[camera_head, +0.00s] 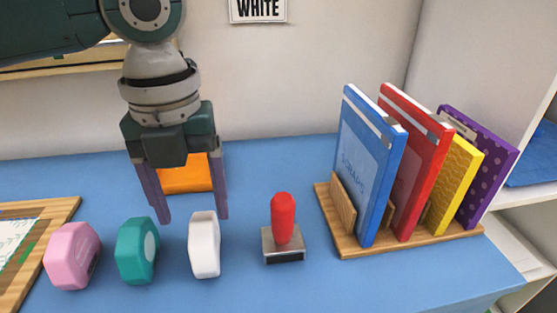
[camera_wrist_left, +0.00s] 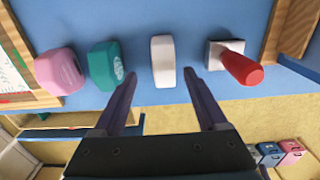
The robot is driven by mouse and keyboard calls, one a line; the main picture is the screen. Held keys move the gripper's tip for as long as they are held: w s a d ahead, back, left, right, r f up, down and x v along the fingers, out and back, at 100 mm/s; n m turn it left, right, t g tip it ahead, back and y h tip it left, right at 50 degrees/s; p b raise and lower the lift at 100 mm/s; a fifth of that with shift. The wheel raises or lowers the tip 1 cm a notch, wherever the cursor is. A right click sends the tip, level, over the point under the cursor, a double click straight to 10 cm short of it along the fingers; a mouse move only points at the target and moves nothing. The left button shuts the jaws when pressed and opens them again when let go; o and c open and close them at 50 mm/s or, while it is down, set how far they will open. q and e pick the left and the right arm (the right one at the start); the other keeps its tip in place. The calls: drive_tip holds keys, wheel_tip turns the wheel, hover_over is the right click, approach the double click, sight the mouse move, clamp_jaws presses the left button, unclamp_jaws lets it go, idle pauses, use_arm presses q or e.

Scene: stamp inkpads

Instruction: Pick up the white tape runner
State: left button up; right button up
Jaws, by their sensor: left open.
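The white tape runner (camera_head: 204,245) stands upright on the blue table, between a teal tape runner (camera_head: 138,251) and a red-handled stamp (camera_head: 284,229). My left gripper (camera_head: 194,220) is open above and behind it, pointing down, with the fingers spread wide and nothing between them. In the left wrist view the white tape runner (camera_wrist_left: 163,61) lies ahead of the gap between the open fingertips (camera_wrist_left: 160,77), apart from both. My right gripper is not in view.
A pink tape runner (camera_head: 72,256) stands left of the teal one. An orange item (camera_head: 186,179) sits behind my left gripper. A wooden rack (camera_head: 353,247) with several upright books is at right. A wooden-framed board (camera_head: 22,282) lies at left.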

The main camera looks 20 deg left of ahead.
sight(200, 223)
use_arm(q)
drive_tip(key=f, duration=0.3)
drive_tip(key=f+b, duration=0.1)
drive_tip(key=f, duration=0.1)
drive_tip(key=shift+d, duration=0.25)
clamp_jaws()
idle(0.4)
